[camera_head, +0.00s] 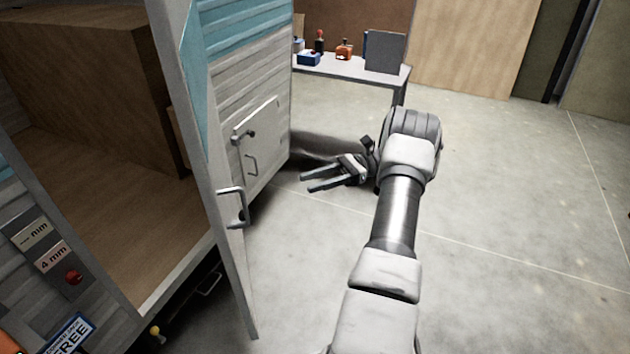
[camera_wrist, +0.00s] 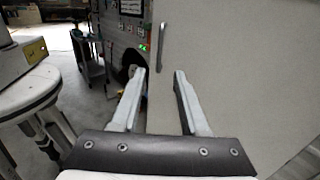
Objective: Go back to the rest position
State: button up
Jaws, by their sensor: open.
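My gripper (camera_head: 318,180) is open and empty, with its fingers pointing left toward the open camper door (camera_head: 250,140). It hangs in the air beside the door's outer edge and handle (camera_head: 232,205). In the wrist view the two fingers of my gripper (camera_wrist: 152,98) stand apart with nothing between them. A pale flat panel with a metal handle (camera_wrist: 166,40) fills the right of that view. I cannot tell how far the fingertips are from it.
The camper's wooden interior floor (camera_head: 110,230) shows at left through the doorway. A table (camera_head: 345,68) with several small items and a grey panel (camera_head: 385,52) stands at the back. The concrete floor (camera_head: 520,220) at right is clear. A cart (camera_wrist: 88,55) shows in the wrist view.

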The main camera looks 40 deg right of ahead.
jog(key=shift+a+r, duration=0.1)
jog(key=a+r+n+g+h+p, duration=0.1)
jog(key=a+r+n+g+h, duration=0.55)
jog(key=a+r, duration=0.8)
jog(key=s+a+r+n+t+h, duration=0.2)
jog(key=s+a+n+t+h, duration=0.2)
jog(key=s, duration=0.5)
jog(key=s+a+r+n+t+h+p, duration=0.1)
jog(key=s+a+r+n+t+h, duration=0.2)
jog(key=s+a+n+h, duration=0.4)
jog(key=s+a+n, duration=0.1)
jog(key=n, duration=0.2)
jog(key=shift+s+a+r+t+p, duration=0.3)
jog(key=shift+s+a+r+t, duration=0.05)
jog(key=shift+d, duration=0.1)
